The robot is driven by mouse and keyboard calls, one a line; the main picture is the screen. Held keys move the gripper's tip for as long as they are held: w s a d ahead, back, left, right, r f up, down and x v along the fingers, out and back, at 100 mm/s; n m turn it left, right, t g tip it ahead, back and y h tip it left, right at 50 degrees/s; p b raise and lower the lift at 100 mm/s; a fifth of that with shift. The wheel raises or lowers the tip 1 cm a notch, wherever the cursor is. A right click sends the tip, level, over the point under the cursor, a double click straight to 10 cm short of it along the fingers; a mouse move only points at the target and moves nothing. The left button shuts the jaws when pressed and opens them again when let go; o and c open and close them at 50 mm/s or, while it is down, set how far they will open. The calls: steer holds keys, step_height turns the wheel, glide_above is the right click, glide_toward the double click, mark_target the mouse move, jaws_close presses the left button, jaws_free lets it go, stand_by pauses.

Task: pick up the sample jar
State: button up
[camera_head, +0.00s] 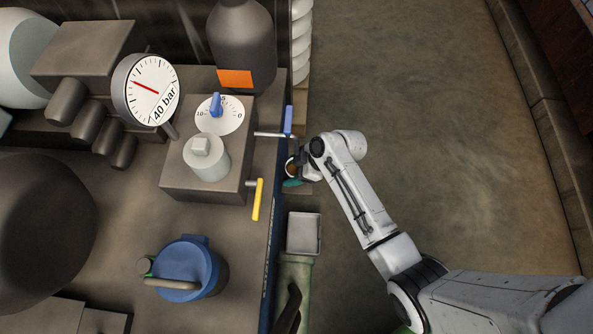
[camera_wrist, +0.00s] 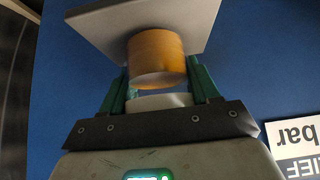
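An orange-brown cylinder, likely the sample jar, shows in the wrist view (camera_wrist: 157,58) against a light grey square plate (camera_wrist: 110,25). In the head view only a small orange-brown part of it (camera_head: 291,169) shows at the edge of the bench, mostly hidden by my wrist. My gripper (camera_wrist: 158,75) has its two teal fingers on either side of the cylinder, close to its sides. I cannot tell whether they touch it. A white round piece (camera_wrist: 158,101) lies between the finger bases. In the head view my gripper (camera_head: 292,179) is beside the blue panel.
A blue lever (camera_head: 288,121) and a yellow lever (camera_head: 257,200) stick out near my wrist. A grey open tray (camera_head: 304,233) is just below it. A blue lidded pot (camera_head: 185,270) and a gauge (camera_head: 146,90) stand on the bench. Floor is clear to the right.

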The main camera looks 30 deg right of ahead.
steer(key=c, duration=0.7)
steer(key=shift+o, duration=0.2)
steer(key=shift+r+p, duration=0.35)
steer(key=shift+r, duration=0.25)
steer(key=shift+d+r, duration=0.1)
steer(key=shift+r, duration=0.2)
steer(key=s+d+p, duration=0.1)
steer(key=s+d, duration=0.7)
steer(key=d, duration=0.2)
steer(key=s+d, duration=0.7)
steer(key=d, duration=0.4)
steer(key=shift+s+d+r+p, duration=0.25)
steer(key=shift+s+r+p, duration=0.1)
steer(key=shift+s, duration=0.05)
